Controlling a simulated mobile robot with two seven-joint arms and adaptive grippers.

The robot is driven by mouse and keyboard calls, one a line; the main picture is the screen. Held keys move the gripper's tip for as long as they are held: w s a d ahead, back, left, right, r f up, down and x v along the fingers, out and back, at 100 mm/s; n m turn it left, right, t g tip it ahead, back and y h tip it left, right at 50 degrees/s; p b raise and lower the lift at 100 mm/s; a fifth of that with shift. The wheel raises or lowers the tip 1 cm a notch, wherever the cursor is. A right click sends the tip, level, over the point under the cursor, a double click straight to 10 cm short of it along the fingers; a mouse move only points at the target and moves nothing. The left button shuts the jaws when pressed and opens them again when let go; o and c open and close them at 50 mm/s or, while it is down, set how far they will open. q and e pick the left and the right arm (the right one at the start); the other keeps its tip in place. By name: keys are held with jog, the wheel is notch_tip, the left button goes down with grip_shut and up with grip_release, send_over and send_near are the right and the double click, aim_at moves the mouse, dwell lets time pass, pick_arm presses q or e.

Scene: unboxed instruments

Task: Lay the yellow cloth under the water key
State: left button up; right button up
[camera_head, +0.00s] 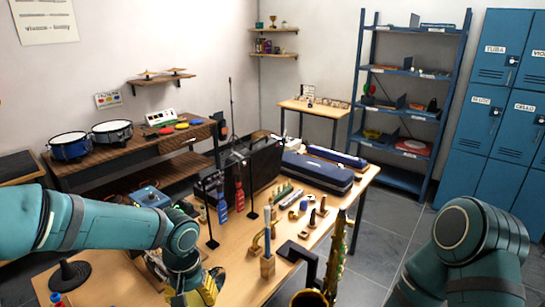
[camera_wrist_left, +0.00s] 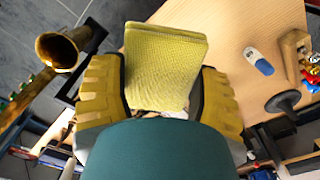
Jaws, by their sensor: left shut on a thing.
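My left gripper (camera_head: 200,292) is low at the front of the table in the head view, with its yellow fingers partly cut by the bottom edge. In the left wrist view the left gripper (camera_wrist_left: 160,95) is shut on the yellow cloth (camera_wrist_left: 166,55), a folded flat piece standing out between the fingers. I cannot pick out the cloth in the head view. A brass horn with keys (camera_head: 335,262) stands at the table's front right, its bell (camera_wrist_left: 62,48) left of the cloth in the wrist view. I cannot make out a water key. My right gripper is out of view.
The wooden table (camera_head: 350,182) holds a long blue case (camera_head: 318,172), an open black case (camera_head: 262,165), a black stand (camera_head: 297,252) and several small parts. In the wrist view, a blue-and-white item (camera_wrist_left: 258,61) lies right of the cloth, with bare tabletop between.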

pick_arm(q)
notch_tip(320, 180, down, 10)
jog(key=s, duration=0.2)
jog(key=shift+s, duration=0.1)
dwell(0.8)
